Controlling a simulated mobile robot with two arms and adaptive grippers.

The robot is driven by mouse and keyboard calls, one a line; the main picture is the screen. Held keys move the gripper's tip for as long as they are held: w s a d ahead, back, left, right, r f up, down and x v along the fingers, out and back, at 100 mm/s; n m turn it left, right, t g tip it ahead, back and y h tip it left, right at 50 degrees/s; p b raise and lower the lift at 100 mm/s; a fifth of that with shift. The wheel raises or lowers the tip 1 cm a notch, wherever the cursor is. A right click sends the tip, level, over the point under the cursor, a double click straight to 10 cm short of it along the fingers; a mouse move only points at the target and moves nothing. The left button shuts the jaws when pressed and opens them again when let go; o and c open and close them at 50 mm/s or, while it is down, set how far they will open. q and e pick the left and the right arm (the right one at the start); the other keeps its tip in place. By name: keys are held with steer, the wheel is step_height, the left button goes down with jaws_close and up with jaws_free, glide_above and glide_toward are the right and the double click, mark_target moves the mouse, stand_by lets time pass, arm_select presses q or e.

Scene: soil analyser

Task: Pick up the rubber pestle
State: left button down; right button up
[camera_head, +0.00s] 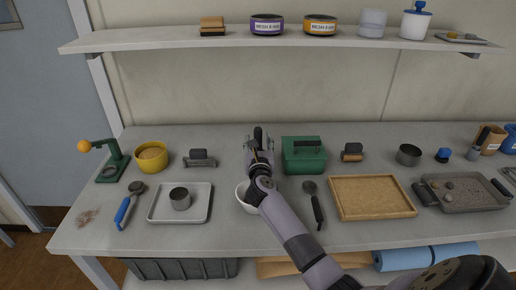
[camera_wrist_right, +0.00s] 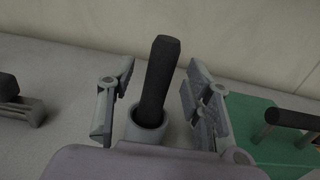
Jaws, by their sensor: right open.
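The rubber pestle (camera_wrist_right: 158,75) is a dark rod standing nearly upright, leaning slightly, in a small grey cup-like base (camera_wrist_right: 147,130) at the back of the table. In the head view its dark top (camera_head: 258,134) shows just beyond my right gripper (camera_head: 258,146). The right gripper is open, and in the wrist view its fingers (camera_wrist_right: 158,98) are on either side of the pestle, with visible gaps on both sides. The gripper and wrist hide the base in the head view. My left gripper is not in view.
A green box (camera_head: 303,165) with a dark handle stands close on the right. A white bowl (camera_head: 241,199) is partly under my right forearm. A dark-handled tool (camera_head: 200,160) lies to the left. The shelf (camera_head: 340,38) runs above the back of the table.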

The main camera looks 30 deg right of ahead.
steer(key=shift+x, duration=1.15)
steer(key=shift+f, duration=0.1)
steer(key=shift+c, duration=0.6)
jaws_close()
